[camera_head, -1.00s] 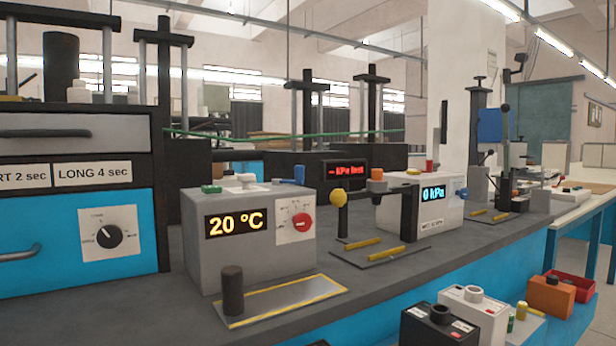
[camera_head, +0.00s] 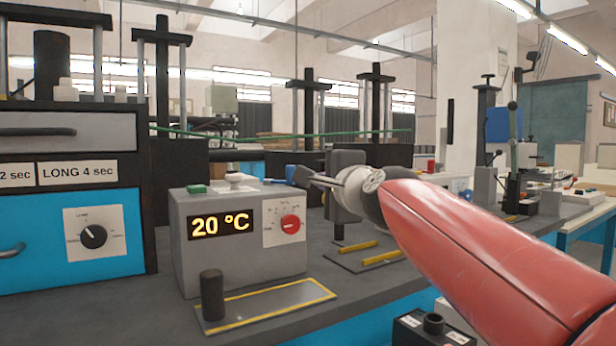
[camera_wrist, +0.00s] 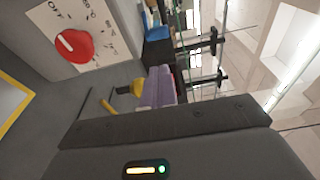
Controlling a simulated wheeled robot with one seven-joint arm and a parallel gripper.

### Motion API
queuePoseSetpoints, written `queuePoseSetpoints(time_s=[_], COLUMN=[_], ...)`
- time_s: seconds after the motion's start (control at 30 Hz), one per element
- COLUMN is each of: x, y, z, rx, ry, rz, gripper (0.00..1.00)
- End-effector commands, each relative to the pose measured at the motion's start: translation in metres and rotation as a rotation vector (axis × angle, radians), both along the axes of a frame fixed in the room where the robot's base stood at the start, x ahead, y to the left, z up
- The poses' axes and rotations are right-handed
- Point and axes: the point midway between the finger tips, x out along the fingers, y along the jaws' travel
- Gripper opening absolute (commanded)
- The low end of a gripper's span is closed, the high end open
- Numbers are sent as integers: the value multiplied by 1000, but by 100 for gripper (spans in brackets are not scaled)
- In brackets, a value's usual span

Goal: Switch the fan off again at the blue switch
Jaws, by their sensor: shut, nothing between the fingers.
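The grey box (camera_head: 238,257) with the "20 °C" display stands on the bench, left of centre in the head view. The blue switch (camera_head: 278,181) is at the right end of its top, partly hidden by my fingertips. A blue piece at the top of the wrist view (camera_wrist: 158,34) looks like the same switch. My gripper (camera_head: 302,176) is shut and empty, its tips pointing left at the switch. I cannot tell whether they touch it. The lavender shut fingers also show in the wrist view (camera_wrist: 161,86).
A red knob (camera_head: 290,224) is on the box's front; a green button (camera_head: 196,189) and a white knob (camera_head: 235,179) are on top. A dark cylinder (camera_head: 212,295) stands on a yellow-edged plate in front. Dark posts rise behind. My red arm covers the right side.

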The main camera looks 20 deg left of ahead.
Motion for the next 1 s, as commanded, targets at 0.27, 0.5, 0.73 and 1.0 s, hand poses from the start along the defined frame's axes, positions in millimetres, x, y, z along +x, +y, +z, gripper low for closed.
queuePoseSetpoints(time_s=[0.27,0.5,0.73,1.0], x=[0,12,44,72], y=[1,10,38,60], z=[1,2,1,1], rx=[7,5,3,4], ry=[1,2,3,0], rz=[1,1,2,1], gripper=[0,0,0,0])
